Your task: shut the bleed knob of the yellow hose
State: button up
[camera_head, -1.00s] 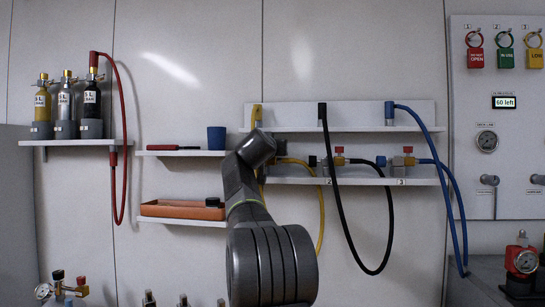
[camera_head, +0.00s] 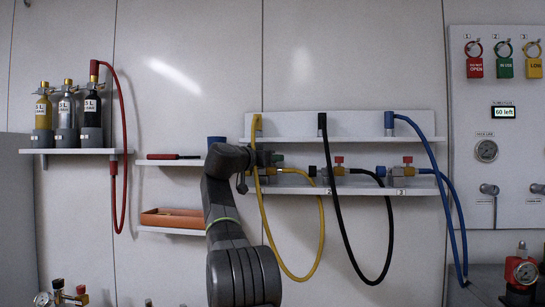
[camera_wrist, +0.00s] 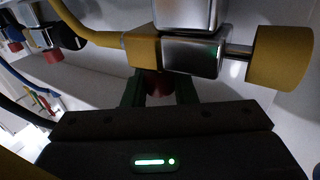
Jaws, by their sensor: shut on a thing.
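The yellow hose (camera_head: 321,225) hangs in a loop from the upper rail to its valve on the lower shelf. In the wrist view its end (camera_wrist: 92,36) enters a brass fitting (camera_wrist: 142,50) on a metal valve body (camera_wrist: 190,54). The red bleed knob (camera_wrist: 156,84) sits against that body, between the green fingers of my gripper (camera_wrist: 158,94). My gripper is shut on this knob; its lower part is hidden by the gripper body. In the head view my gripper (camera_head: 268,159) is at the yellow hose's valve, and the knob is hidden there.
Close to the right are the black hose (camera_head: 345,230) and blue hose (camera_head: 455,220), with red-knobbed valves (camera_head: 339,162) (camera_head: 407,162). A yellow round end piece (camera_wrist: 282,57) juts out beside the valve body. The upper rail (camera_head: 300,139) runs above. An orange tray (camera_head: 170,222) is at left.

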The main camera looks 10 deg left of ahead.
jog(key=shift+f, duration=0.1)
jog(key=o, duration=1)
jog(key=shift+c, duration=0.2)
jog(key=shift+s+a, duration=0.1)
jog(key=shift+s, duration=0.05)
jog(key=b+v, duration=0.2)
jog(key=v, duration=1.1)
jog(key=shift+s+a, duration=0.15)
jog(key=shift+s, duration=0.1)
jog(key=shift+o, duration=0.2)
